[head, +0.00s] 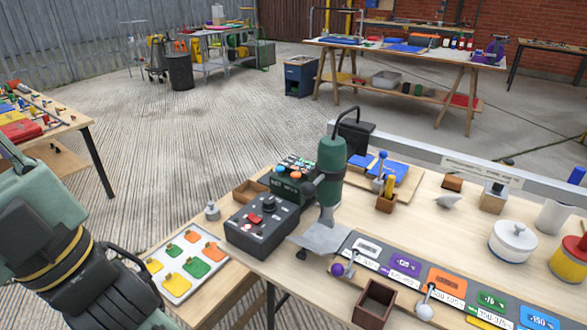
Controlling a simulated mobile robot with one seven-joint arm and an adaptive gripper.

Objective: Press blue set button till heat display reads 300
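A dark green unit (290,184) stands on the wooden workbench, behind a black control box. Its top carries small coloured buttons (295,163) and larger round ones, orange among them. I cannot single out the blue set button for certain, and no heat reading is legible. A green heat tool (331,160) with a dark curved hose stands upright just right of the unit. My gripper (112,290) is at the lower left, left of the bench and well apart from the unit. Its fingers are not clear enough to tell open from shut.
The black control box (262,224) has a red switch and a knob. A tray of coloured tags (187,262) lies at the bench's left edge. A strip of coloured plates (446,284) with levers, an open brown box (374,304) and a white pot (512,242) are to the right.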

